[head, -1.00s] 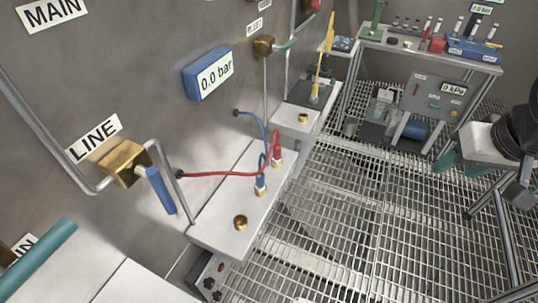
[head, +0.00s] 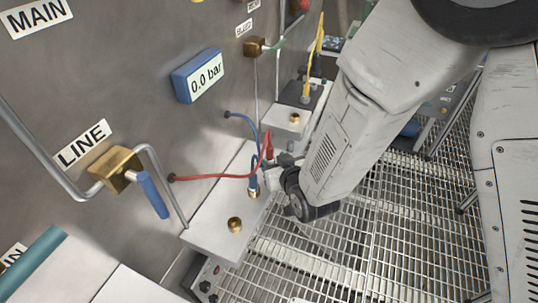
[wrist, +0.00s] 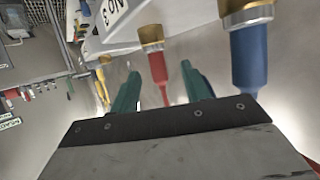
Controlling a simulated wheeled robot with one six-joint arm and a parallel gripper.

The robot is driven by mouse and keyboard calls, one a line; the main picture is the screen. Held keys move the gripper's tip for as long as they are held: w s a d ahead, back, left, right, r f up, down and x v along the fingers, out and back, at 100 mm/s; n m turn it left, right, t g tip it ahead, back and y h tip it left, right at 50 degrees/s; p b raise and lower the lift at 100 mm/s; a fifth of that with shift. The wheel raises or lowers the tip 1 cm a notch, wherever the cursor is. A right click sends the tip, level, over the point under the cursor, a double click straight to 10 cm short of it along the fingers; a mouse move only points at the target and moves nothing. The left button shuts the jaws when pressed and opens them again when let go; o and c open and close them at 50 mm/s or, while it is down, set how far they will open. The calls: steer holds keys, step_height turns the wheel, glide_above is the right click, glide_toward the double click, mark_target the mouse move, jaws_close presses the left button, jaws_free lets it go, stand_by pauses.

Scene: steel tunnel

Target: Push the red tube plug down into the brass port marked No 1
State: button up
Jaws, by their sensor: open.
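The red plug (head: 269,150) stands upright at the far end of the pale ledge (head: 203,225), its red tube running to the wall. In the wrist view the red plug (wrist: 158,68) meets a brass port (wrist: 151,38), beside a label (wrist: 110,12) that seems to read No 3. My gripper (head: 277,160) is open. In the wrist view its green fingers (wrist: 163,88) stand on either side of the red plug, with gaps. An empty brass port (head: 235,225) is at the near end of the ledge; I cannot read its mark.
A blue plug (head: 254,183) with a blue tube stands in the middle brass port, close beside my gripper; it also shows in the wrist view (wrist: 249,55). A blue-handled brass valve (head: 116,170) and a gauge (head: 201,76) are on the wall. Grating (head: 330,255) lies right.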

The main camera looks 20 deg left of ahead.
mark_target(267, 152)
steer(key=x, duration=0.7)
steer(key=shift+w+d, duration=0.1)
steer(key=shift+w, duration=0.1)
jaws_close()
